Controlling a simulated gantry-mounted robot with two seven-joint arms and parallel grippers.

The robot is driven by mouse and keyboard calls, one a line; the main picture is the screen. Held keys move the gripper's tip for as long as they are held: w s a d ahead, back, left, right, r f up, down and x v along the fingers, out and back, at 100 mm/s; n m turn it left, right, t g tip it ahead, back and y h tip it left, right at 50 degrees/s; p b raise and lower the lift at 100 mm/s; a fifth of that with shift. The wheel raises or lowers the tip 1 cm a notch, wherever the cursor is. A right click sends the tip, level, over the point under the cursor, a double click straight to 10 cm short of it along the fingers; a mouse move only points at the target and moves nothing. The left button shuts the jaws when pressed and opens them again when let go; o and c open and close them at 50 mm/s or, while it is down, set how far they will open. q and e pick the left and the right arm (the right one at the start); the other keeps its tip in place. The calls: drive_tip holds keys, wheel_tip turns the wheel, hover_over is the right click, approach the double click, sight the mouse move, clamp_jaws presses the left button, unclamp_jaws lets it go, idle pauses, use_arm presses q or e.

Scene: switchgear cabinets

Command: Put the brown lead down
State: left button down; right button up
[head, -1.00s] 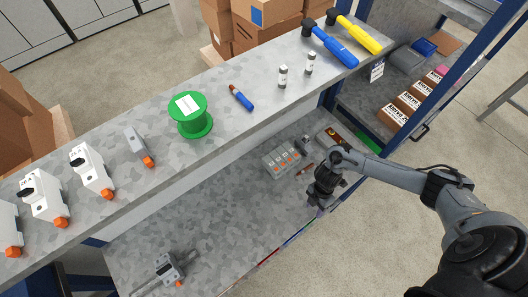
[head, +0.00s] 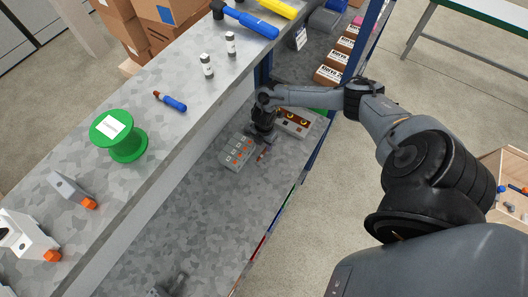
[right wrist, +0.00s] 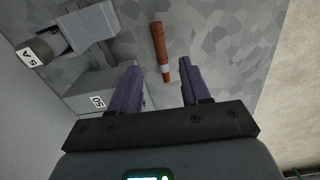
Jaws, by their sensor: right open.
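The brown lead (right wrist: 159,45), a short brown rod with a silver band near its lower end, lies on the speckled grey lower bench (head: 225,215). In the head view it is a small, partly covered mark (head: 261,156) beside the grey block with orange spots (head: 237,151). My right gripper (right wrist: 160,65) is open. Its purple fingers stand apart, with the silver end of the lead between their tips in the picture and no visible contact. In the head view my right gripper (head: 260,142) is over the bench near the block. My left gripper is out of view.
The raised shelf (head: 160,145) runs along the left, with a green spool (head: 124,140), a blue-handled tool (head: 171,101) and small cylinders. A box with round yellow and red spots (head: 295,122) is right of my gripper. The bench toward the front is mostly clear.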

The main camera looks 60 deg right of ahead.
sight(264, 151)
drive_tip(key=shift+a+f, duration=0.1)
drive_tip(key=shift+f, duration=2.5)
clamp_jaws()
